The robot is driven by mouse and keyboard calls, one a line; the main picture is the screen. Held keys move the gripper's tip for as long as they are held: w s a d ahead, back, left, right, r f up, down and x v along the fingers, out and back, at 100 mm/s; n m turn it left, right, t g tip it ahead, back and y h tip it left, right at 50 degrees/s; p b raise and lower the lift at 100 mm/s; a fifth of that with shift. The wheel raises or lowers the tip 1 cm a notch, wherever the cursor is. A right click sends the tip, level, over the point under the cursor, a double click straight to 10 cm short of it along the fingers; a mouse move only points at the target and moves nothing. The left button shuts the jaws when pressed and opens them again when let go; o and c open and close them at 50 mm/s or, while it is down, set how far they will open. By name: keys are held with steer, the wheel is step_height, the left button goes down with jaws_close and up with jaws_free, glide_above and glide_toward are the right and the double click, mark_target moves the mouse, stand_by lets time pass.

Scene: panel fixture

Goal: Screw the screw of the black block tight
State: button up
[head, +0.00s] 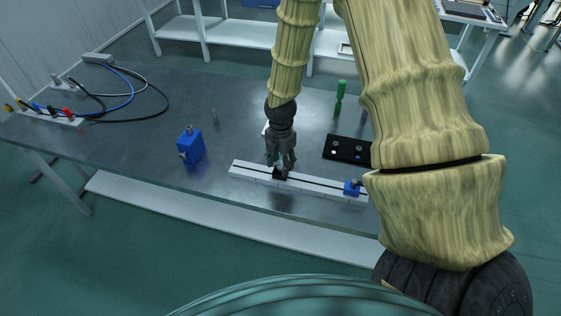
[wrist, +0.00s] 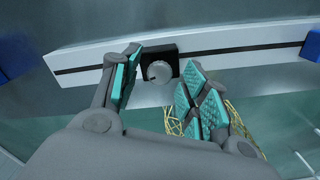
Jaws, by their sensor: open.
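The black block (head: 279,175) sits on the white rail with a dark slot (head: 318,190), under my gripper in the head view and mostly hidden by it. In the wrist view the black block (wrist: 153,54) sits on the rail, with the round grey head of the screw (wrist: 159,72) facing the camera. My gripper (head: 281,160) points down over the block. In the wrist view my gripper (wrist: 160,72) is open, with one teal-padded finger left of the screw and the other to its right. Neither finger clearly touches the screw.
A small blue block (head: 352,187) sits at the rail's right end. A larger blue block (head: 189,147) stands on the table to the left. Cables (head: 125,90) lie at the far left.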

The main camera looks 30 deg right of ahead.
steer(key=shift+c, duration=0.4)
jaws_close()
